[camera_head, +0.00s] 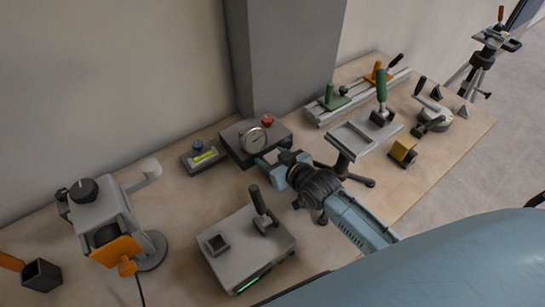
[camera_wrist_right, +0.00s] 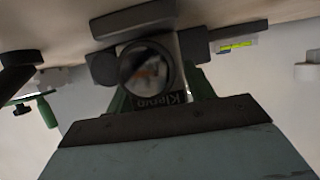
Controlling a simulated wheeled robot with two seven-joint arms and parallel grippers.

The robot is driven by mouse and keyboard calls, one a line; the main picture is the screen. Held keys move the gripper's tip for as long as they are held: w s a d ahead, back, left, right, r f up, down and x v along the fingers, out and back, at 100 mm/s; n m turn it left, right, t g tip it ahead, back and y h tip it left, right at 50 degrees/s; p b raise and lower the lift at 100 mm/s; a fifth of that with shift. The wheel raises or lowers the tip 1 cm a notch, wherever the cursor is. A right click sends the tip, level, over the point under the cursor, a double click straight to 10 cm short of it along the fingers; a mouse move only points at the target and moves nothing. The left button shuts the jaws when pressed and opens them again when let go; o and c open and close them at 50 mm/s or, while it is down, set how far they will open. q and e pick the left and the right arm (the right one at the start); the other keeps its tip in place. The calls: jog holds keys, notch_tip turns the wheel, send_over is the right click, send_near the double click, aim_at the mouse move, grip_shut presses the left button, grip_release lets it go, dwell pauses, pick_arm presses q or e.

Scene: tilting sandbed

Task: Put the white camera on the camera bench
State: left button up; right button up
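In the right wrist view a dark round lens-like ring (camera_wrist_right: 147,70) with a pale body and lettering beside it shows between two green finger shapes. It may be the white camera; I cannot tell whether it is held or stands beyond the fingers. My right gripper (camera_head: 272,163) is over the middle of the table, just in front of a dark block (camera_head: 238,155) with a round dial. The camera bench is not clearly marked; a grey rail (camera_head: 318,113) with green and orange clamps stands at the back right. My left gripper is out of view.
A grey box (camera_head: 235,265) with a black handle is at the front. A white device (camera_head: 98,212) with an orange plate stands left. A level (camera_head: 205,157) lies beside the dark block.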

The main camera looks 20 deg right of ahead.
jog(key=shift+o, duration=1.1)
jog(key=shift+r, duration=0.2)
jog(key=p+v, duration=0.2)
jog(key=v, duration=1)
